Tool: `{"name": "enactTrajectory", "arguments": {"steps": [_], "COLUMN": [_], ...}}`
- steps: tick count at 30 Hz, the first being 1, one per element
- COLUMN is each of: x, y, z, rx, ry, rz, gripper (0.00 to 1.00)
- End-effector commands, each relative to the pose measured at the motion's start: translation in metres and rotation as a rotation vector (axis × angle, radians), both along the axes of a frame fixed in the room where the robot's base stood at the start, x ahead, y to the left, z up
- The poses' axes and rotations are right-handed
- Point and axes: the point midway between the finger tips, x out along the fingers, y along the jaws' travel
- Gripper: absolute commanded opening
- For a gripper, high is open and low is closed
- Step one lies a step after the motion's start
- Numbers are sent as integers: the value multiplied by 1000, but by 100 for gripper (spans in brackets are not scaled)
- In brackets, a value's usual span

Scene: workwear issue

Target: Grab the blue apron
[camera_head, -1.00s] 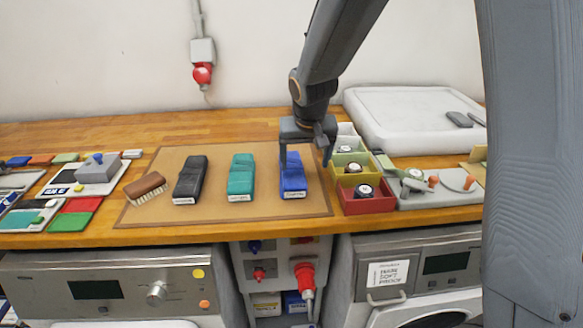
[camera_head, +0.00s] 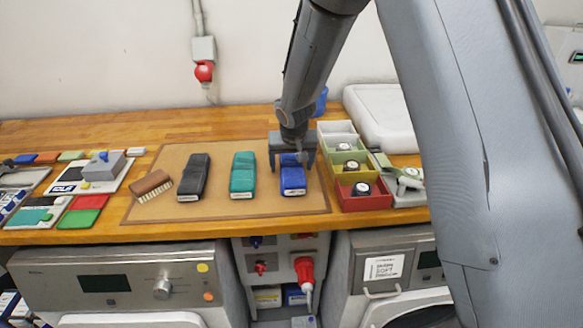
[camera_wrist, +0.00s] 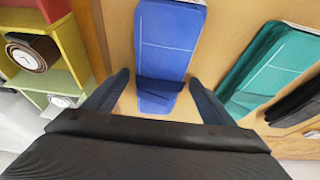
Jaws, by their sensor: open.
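The blue apron (camera_head: 292,180) lies folded on the brown mat, at the right end of a row of three folded garments. It also shows in the wrist view (camera_wrist: 168,42), upper middle. My gripper (camera_head: 291,162) is open above the blue apron. In the wrist view its two fingers (camera_wrist: 160,84) stand on either side of the lower part of the apron, with a gap on each side. In the head view my gripper hides the apron's far part.
A teal folded garment (camera_head: 242,174) and a black one (camera_head: 194,177) lie to the left, then a brush (camera_head: 151,186). Close on the right stand a red bin (camera_head: 362,201), a yellow bin (camera_head: 352,177) and a white bin. The mat (camera_head: 270,207) is bare in front.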

Motion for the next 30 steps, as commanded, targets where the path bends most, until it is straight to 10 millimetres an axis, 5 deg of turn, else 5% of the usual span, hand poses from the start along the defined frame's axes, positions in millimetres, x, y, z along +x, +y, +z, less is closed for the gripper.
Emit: {"name": "enactTrajectory", "arguments": {"steps": [10,19,30], "x": [2,2,3], "y": [0,0,0], "z": [-5,-5,8], "rx": [0,0,0], "ry": [0,0,-4], "rz": [0,0,-1], "gripper": [78,28,28]}}
